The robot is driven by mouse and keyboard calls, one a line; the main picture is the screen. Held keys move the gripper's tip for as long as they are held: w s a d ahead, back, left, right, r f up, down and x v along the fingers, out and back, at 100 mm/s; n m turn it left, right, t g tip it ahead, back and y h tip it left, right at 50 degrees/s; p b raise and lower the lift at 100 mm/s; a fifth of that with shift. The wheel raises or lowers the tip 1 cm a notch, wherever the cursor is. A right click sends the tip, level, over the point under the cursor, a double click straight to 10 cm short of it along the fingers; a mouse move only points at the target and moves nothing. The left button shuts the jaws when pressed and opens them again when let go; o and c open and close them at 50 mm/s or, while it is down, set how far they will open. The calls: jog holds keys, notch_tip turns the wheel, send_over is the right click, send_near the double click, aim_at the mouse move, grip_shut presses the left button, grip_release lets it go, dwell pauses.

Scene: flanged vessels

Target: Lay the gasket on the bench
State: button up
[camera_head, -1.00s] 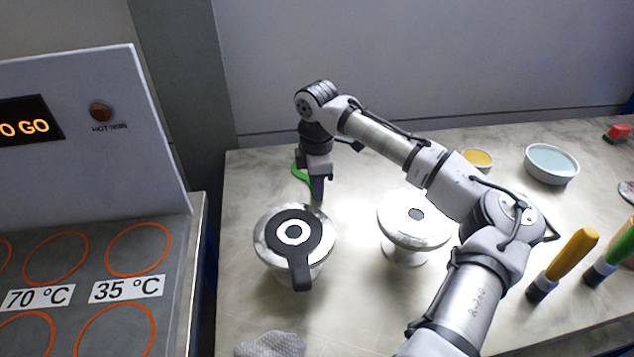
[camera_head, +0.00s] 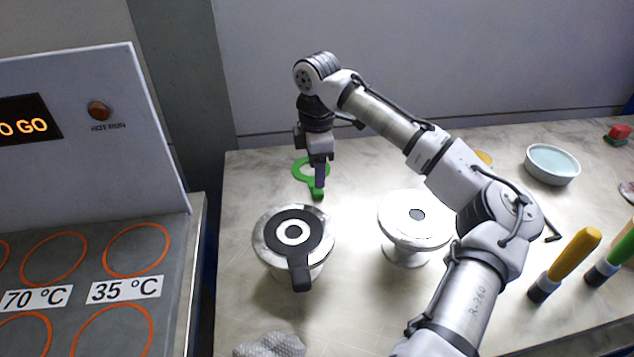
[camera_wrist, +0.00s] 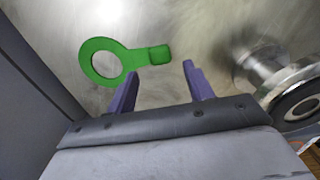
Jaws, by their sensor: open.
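A green ring gasket with a tab (camera_head: 299,175) lies flat on the bench (camera_head: 352,178), behind the left flanged vessel. My gripper (camera_head: 319,186) is above the tab end, open and empty. In the wrist view the two purple fingers of my gripper (camera_wrist: 160,80) stand apart with nothing between them. A black gasket with a tab (camera_head: 300,262) rests on top of the left vessel (camera_head: 265,247).
A second flanged vessel (camera_head: 400,228) stands to the right with a bare top. A blue-filled bowl (camera_head: 552,163) and brush-like tools with yellow (camera_head: 573,254) and green handles are further right. A grey cloth (camera_head: 270,345) lies at the front. A hot plate (camera_head: 75,288) is at the left.

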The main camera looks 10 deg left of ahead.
notch_tip(320, 180, up, 7)
dwell(0.3)
